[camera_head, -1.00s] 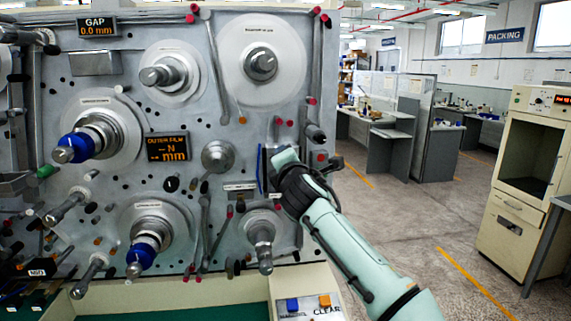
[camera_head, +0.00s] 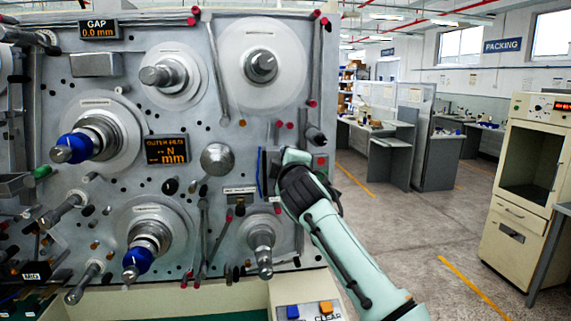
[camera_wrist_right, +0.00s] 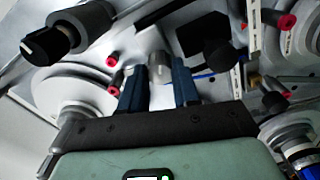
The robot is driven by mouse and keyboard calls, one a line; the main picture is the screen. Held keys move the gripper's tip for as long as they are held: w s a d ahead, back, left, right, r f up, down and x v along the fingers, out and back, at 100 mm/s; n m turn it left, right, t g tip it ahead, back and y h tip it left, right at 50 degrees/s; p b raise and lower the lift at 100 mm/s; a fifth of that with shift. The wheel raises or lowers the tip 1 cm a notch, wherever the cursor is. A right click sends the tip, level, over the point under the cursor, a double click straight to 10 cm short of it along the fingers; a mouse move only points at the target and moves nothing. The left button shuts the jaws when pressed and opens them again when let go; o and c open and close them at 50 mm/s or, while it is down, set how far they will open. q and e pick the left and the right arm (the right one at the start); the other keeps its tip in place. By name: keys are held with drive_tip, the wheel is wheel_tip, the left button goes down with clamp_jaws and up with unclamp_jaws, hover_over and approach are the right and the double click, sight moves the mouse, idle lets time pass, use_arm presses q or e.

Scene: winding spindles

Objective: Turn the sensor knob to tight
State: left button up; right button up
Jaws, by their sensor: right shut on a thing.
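My right gripper (camera_wrist_right: 160,82) shows its two blue fingers on either side of a short silver knob (camera_wrist_right: 159,66) in the right wrist view. The fingers are shut on it at the machine panel. In the head view my right wrist (camera_head: 298,185) is up against the right part of the grey panel (camera_head: 130,55). It hides the fingers and the knob there, and I cannot read any tight mark. My left gripper is not in view.
Spindles with pale discs, such as the upper right one (camera_head: 262,66), stick out around the panel. Rollers with red ends and a dark handle (camera_head: 315,135) are near my wrist. The floor (camera_head: 400,225) to the right is open, up to a cream cabinet (camera_head: 515,200).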

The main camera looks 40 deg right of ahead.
idle(0.4)
drive_tip(key=o, duration=1.1)
drive_tip(key=shift+c, duration=0.2)
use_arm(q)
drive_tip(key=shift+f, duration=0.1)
use_arm(e)
drive_tip(key=shift+s+a, duration=0.15)
drive_tip(key=shift+s, duration=0.05)
use_arm(q)
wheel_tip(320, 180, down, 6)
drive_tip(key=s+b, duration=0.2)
drive_tip(key=b, duration=0.4)
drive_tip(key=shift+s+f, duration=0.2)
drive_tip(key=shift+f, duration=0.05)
use_arm(e)
drive_tip(key=v, duration=1.3)
